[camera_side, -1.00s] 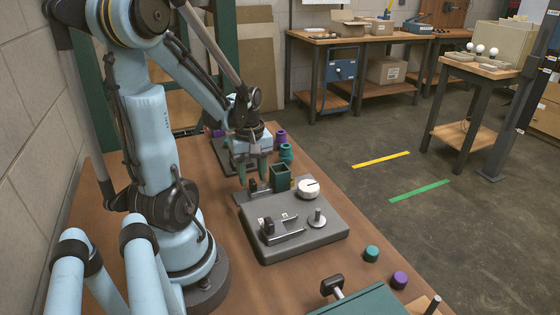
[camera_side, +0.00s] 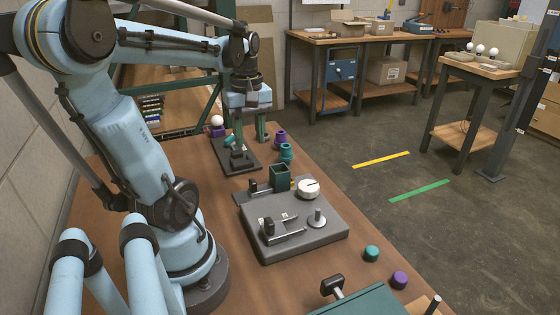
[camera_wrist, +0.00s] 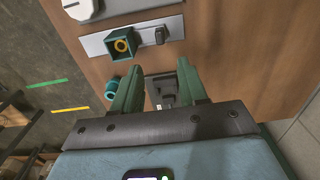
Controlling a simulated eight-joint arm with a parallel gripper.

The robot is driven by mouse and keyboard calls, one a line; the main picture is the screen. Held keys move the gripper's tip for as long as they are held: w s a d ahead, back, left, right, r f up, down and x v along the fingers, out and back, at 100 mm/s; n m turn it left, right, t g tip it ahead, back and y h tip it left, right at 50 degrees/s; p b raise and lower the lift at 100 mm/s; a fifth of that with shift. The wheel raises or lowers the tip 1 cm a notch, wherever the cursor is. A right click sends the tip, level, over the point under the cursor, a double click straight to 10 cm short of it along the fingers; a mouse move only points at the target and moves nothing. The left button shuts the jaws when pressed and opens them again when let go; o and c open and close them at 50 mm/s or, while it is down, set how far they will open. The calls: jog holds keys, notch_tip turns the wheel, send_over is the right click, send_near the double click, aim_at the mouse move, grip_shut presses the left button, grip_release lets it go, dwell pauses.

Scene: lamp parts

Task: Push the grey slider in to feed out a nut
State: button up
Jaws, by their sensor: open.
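No nut shows outside the hopper.
A dark plate with a post (camera_side: 238,160) lies behind the feeder. Teal (camera_side: 286,152) and purple (camera_side: 281,136) parts stand to its right. Teal (camera_side: 372,254) and purple (camera_side: 400,280) caps lie nearer.

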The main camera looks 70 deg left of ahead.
aim_at(253, 180)
jog(key=shift+r, duration=0.1)
jog(key=shift+o, duration=1.2)
jog(key=shift+f+m, duration=2)
jog(key=shift+m, duration=1)
jog(key=shift+f+m, duration=2.05)
jog(key=shift+m, duration=0.95)
jog(key=shift+f+m, duration=2)
jog(key=shift+m, duration=1)
jog(key=shift+c, duration=0.4)
grip_shut()
jog(key=shift+w, duration=0.1)
